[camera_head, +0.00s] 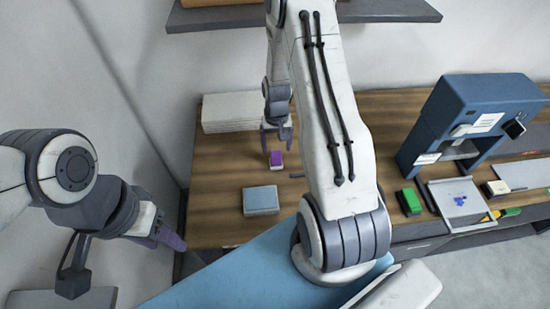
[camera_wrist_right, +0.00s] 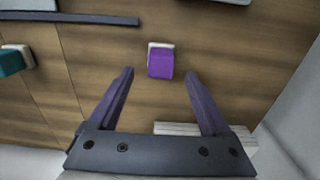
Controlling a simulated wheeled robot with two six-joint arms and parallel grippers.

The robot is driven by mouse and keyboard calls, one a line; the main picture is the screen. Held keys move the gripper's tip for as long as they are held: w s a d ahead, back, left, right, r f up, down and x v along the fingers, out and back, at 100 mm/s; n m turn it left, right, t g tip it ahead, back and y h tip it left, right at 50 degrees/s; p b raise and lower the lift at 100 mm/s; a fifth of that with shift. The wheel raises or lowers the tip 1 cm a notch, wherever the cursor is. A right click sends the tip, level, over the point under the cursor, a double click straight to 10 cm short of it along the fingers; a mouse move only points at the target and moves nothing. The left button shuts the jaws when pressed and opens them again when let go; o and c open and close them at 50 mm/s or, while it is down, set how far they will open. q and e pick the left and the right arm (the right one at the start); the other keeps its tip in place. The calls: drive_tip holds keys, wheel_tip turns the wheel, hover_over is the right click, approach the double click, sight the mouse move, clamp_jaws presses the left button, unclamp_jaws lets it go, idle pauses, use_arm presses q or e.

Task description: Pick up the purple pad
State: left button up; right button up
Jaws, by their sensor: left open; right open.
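The purple pad (camera_head: 276,157) lies on the wooden table, with a pale part along one edge. In the right wrist view the purple pad (camera_wrist_right: 161,64) is just beyond and between the tips of my right gripper (camera_wrist_right: 160,73), apart from both fingers. My right gripper (camera_head: 275,133) is open and empty above the table, close to the pad in the head view. My left gripper (camera_head: 170,239) is at the lower left, off the table's left edge, away from the pad. Its jaws are seen edge-on and nothing shows in them.
A blue-grey box (camera_head: 261,200) lies nearer on the table (camera_head: 215,180). A white stack (camera_head: 231,112) stands at the back left. A green pad (camera_head: 409,201), a grey tray (camera_head: 457,199) and a blue machine (camera_head: 470,115) are to the right. A shelf (camera_head: 225,18) hangs above.

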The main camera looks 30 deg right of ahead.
sight(276, 154)
drive_tip(key=shift+f, duration=0.25)
wheel_tip(276, 154, down, 3)
drive_tip(key=shift+f+p, duration=0.1)
drive_tip(key=shift+p, duration=1)
drive_tip(key=shift+w+f, duration=0.1)
drive_tip(key=shift+f, duration=0.6)
clamp_jaws()
drive_tip(key=shift+r, duration=0.15)
